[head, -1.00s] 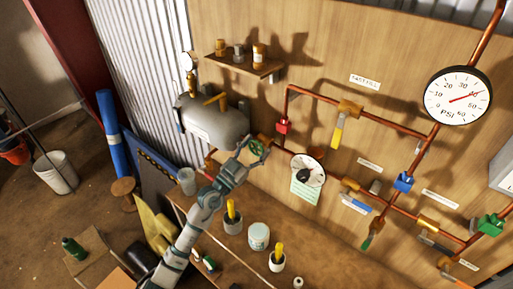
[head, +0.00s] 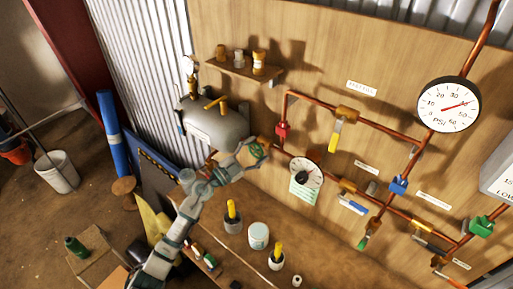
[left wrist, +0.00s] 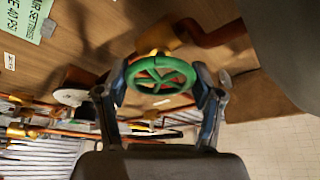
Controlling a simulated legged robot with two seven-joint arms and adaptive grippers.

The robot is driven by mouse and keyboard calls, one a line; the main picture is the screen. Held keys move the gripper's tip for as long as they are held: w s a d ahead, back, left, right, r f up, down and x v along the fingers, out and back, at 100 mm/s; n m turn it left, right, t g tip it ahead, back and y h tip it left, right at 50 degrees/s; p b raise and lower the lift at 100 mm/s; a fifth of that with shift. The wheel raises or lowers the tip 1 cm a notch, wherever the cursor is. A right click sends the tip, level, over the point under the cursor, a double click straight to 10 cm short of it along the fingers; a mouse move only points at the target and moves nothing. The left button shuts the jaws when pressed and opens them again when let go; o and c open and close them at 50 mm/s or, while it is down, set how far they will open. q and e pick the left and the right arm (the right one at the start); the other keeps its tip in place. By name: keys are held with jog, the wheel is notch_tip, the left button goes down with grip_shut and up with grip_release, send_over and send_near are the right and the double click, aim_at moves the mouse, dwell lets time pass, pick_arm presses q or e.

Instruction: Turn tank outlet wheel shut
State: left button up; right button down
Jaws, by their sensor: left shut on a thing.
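The green spoked outlet wheel (left wrist: 160,75) sits between the two fingers of my left gripper (left wrist: 161,92) in the left wrist view, with a finger at each side of its rim. In the head view the wheel (head: 257,151) is small, at the right of the grey tank (head: 215,124), and partly covered by my left gripper (head: 255,153). The left gripper is shut on the wheel. A brass valve body (left wrist: 158,38) shows behind the wheel in the wrist view. My right gripper is not in view.
Copper pipes with a red fitting (head: 283,130), a yellow lever (head: 334,140) and a large pressure gauge (head: 448,105) are on the wooden wall. A round dial (head: 306,172) is right of the wheel. Cups and a white jar (head: 258,236) stand on the bench below.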

pick_arm(q)
jog(key=shift+d+f+m, duration=0.15)
jog(key=shift+f+m, duration=0.15)
jog(key=shift+f, duration=0.15)
jog(key=o, duration=1.1)
jog(key=shift+s, duration=0.1)
jog(key=shift+r, duration=0.25)
jog(key=shift+a, duration=0.2)
jog(key=v, duration=1.2)
jog(key=shift+a, duration=0.1)
